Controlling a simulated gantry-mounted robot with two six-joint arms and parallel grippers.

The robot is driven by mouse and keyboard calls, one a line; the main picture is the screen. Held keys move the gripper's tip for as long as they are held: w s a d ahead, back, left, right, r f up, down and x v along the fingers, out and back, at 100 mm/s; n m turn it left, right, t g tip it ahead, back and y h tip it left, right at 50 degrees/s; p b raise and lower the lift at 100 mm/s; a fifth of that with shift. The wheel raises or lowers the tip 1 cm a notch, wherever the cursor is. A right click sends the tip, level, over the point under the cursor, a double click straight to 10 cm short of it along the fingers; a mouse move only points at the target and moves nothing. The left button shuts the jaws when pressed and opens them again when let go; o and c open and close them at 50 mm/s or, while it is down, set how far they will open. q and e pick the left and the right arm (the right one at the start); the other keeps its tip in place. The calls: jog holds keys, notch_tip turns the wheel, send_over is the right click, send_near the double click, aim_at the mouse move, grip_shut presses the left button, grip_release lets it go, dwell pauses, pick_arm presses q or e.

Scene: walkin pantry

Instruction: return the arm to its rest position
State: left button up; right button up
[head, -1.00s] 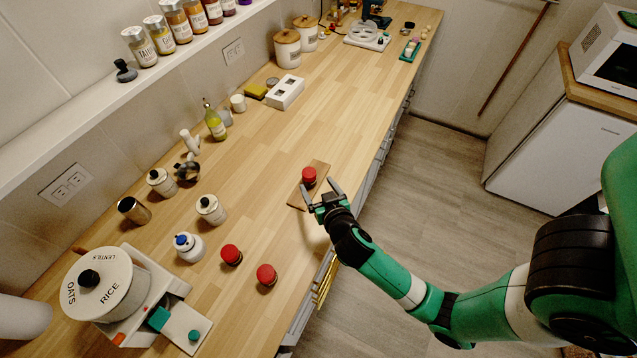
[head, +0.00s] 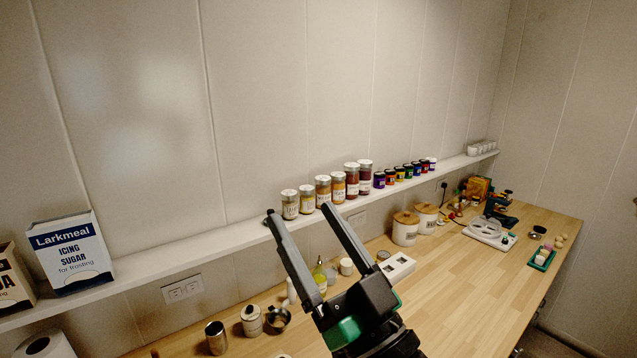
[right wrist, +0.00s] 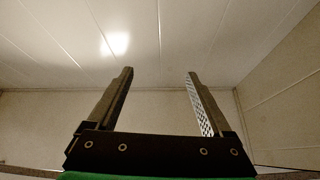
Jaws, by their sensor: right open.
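My right gripper (head: 296,212) is raised in front of the head camera, its two dark fingers pointing up and spread apart. It is open and empty. In the right wrist view, the same gripper (right wrist: 160,82) shows both fingers apart with only bare wall and ceiling panels beyond. My green and black wrist hides part of the counter and some items behind it. My left gripper is not in view.
A wall shelf (head: 238,240) carries spice jars (head: 338,187) and an icing sugar box (head: 70,252). Below, the wooden counter (head: 455,290) holds canisters (head: 405,229), a white holder (head: 397,267) and a green tray (head: 541,258). The counter's right part has clear room.

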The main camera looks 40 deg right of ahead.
jog(key=s+a+r+n+t+y+p, duration=0.1)
jog(key=s+a+r+n+y, duration=0.1)
jog(key=r, duration=0.4)
jog(key=s+a+r+n+t+y, duration=0.1)
jog(key=s+a+r+t+y, duration=0.1)
jog(key=r, duration=0.4)
jog(key=shift+s+a+r+n+y+p, duration=0.2)
jog(key=shift+s+a+n+y+p, duration=0.4)
jog(key=shift+s, duration=0.7)
